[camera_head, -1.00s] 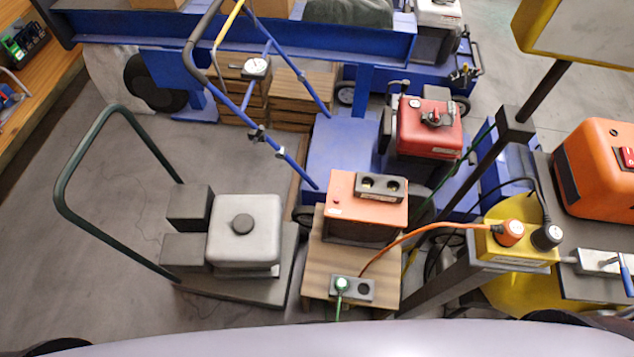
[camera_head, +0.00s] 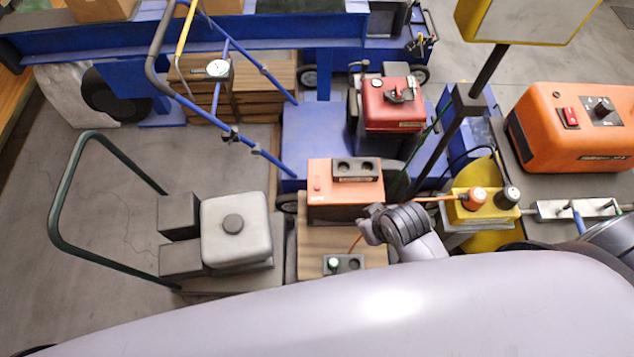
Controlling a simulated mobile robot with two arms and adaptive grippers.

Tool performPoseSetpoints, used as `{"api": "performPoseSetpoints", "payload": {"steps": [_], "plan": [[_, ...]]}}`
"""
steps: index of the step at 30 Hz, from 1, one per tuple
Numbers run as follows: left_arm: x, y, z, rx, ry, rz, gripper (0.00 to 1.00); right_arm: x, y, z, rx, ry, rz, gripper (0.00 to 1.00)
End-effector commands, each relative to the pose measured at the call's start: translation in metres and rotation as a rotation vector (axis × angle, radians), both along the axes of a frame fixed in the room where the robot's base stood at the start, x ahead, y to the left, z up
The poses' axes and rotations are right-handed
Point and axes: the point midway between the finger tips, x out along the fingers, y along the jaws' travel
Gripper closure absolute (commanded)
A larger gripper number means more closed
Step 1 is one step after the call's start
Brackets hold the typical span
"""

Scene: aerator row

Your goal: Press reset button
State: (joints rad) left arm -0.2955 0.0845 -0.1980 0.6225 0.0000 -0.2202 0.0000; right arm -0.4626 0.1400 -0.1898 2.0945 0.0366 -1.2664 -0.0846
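An orange-red box (camera_head: 343,204) stands on a wooden crate (camera_head: 312,250) near the middle. A small round red button (camera_head: 317,184) shows on its left part; the label below it is too small to read. A black twin-socket block (camera_head: 356,168) sits on its top right. My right gripper (camera_head: 366,224) is just right of the box's lower right corner, apart from the button. Its fingers are small and dark, and I cannot tell whether they are open. My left gripper is not in view.
A yellow socket box (camera_head: 482,207) with an orange cable and plugs is right of my gripper. A large orange machine (camera_head: 575,130) with a red switch stands far right. A grey engine on a cart (camera_head: 236,230) is left. A dark socket strip (camera_head: 344,264) lies on the crate.

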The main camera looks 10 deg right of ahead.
Motion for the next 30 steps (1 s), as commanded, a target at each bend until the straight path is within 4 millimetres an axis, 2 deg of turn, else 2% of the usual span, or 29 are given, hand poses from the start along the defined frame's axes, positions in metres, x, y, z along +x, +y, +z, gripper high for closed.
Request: {"api": "performPoseSetpoints", "payload": {"steps": [1, 4, 9, 12, 18, 21, 25, 30], "plan": [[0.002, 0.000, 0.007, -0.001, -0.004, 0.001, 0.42, 0.013, 0.009, 0.020, 0.005, -0.039, 0.055, 1.00], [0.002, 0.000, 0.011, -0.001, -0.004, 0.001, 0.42, 0.041, 0.032, 0.034, 0.009, -0.120, 0.200, 1.00], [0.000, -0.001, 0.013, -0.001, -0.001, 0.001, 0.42, 0.095, 0.072, 0.022, -0.014, -0.274, 0.474, 1.00], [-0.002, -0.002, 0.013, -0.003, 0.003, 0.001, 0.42, 0.123, 0.085, 0.009, -0.044, -0.354, 0.602, 1.00], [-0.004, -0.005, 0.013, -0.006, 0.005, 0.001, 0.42, 0.169, 0.089, -0.016, -0.128, -0.478, 0.784, 1.00], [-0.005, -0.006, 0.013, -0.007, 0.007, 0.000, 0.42, 0.183, 0.085, -0.023, -0.162, -0.516, 0.833, 1.00], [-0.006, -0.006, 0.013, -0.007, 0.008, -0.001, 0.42, 0.194, 0.081, -0.028, -0.192, -0.545, 0.869, 1.00], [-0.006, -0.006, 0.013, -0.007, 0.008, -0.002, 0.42, 0.197, 0.080, -0.029, -0.200, -0.556, 0.879, 1.00]]}}
